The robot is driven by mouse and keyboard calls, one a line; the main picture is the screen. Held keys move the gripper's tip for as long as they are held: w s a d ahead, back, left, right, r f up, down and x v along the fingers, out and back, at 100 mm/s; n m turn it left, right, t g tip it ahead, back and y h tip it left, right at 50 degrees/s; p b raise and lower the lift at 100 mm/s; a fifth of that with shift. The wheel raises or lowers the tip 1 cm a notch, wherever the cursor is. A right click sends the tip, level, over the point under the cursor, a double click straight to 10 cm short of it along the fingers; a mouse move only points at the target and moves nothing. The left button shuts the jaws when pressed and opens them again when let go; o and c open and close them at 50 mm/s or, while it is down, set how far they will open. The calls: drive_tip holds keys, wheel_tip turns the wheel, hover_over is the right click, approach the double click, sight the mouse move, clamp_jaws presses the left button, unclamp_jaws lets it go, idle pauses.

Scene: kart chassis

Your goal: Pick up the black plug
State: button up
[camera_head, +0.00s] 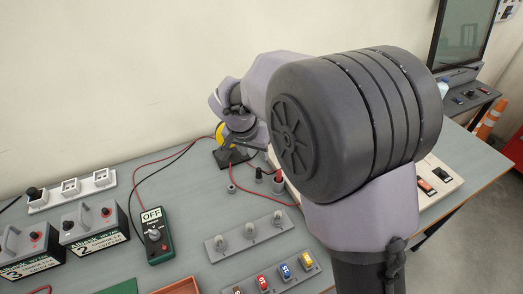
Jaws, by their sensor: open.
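A black plug (34,192) sits in the left end of a white socket strip (72,190) by the wall at the left, with a black cable running from it. My gripper (232,157) is at the back middle of the table, pointing down, far to the right of this plug. Its jaws are small in the view and I see nothing clearly between them. My arm hides part of the table behind and to the right of it.
Two batteries (84,231) and a green multimeter (155,236) stand at the left. Grey racks (249,236) with bulbs and coloured parts are at the front middle. Small cylinders (258,175) and red and black wires lie near my gripper.

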sight(258, 169)
drive_tip(key=b+x, duration=0.1)
drive_tip(key=x, duration=0.4)
drive_tip(key=b+x, duration=0.2)
drive_tip(key=x, duration=0.3)
drive_tip(key=a+b+x, duration=0.1)
drive_tip(key=b+x, duration=0.1)
drive_tip(key=x, duration=0.3)
drive_tip(key=shift+s+f, duration=0.1)
drive_tip(key=shift+f, duration=0.15)
drive_tip(key=shift+d+r, duration=0.1)
drive_tip(key=shift+r, duration=0.05)
clamp_jaws()
